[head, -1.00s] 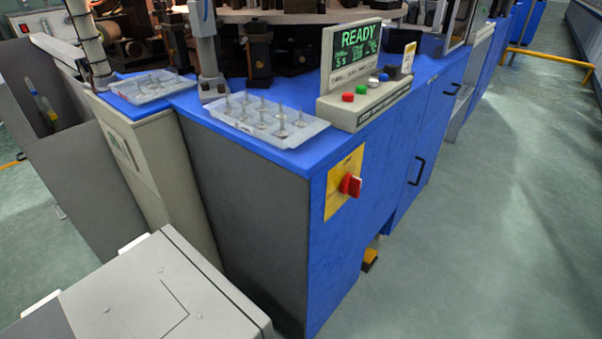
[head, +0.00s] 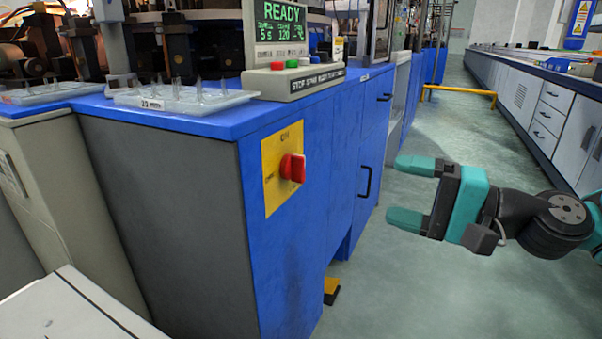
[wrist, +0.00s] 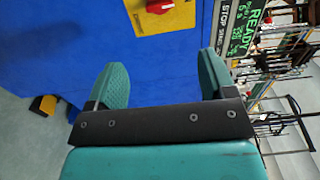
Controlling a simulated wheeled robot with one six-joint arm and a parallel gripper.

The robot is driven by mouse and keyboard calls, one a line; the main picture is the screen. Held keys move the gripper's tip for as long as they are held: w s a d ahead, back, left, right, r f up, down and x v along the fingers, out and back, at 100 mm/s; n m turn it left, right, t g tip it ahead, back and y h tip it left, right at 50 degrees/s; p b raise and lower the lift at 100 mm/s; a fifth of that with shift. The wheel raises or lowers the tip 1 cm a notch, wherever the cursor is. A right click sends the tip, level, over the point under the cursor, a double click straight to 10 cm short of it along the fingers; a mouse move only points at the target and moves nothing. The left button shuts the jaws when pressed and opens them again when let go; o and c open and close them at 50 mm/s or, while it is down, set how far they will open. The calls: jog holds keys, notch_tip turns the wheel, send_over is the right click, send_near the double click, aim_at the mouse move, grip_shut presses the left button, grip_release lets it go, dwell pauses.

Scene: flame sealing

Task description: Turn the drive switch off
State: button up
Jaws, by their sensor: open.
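The drive switch is a red rotary knob (head: 292,168) on a yellow plate (head: 270,180), fixed to the blue cabinet's side in the head view. In the wrist view the red knob (wrist: 160,6) shows at the top edge, partly cut off, with its yellow plate (wrist: 178,20) around it. My gripper (head: 412,192) is open and empty, to the right of the knob and apart from it. In the wrist view its two teal fingers (wrist: 165,85) are spread, with the blue panel beyond them. The plate's lettering is too small to read fully.
A control box with a green READY display (head: 278,28) and coloured buttons stands on the blue cabinet (head: 210,125). A tray (head: 180,98) of glass pieces lies near its edge. A black door handle (head: 365,182) juts out. Clear floor (head: 375,290) lies right of the cabinet.

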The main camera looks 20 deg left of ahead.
aim_at(304, 170)
jog(key=a, duration=1)
jog(key=w+a, duration=0.1)
jog(key=a, duration=0.4)
jog(key=shift+a+f, duration=0.1)
jog(key=shift+w+a, duration=0.1)
jog(key=shift+a, duration=0.55)
jog(key=c, duration=0.9)
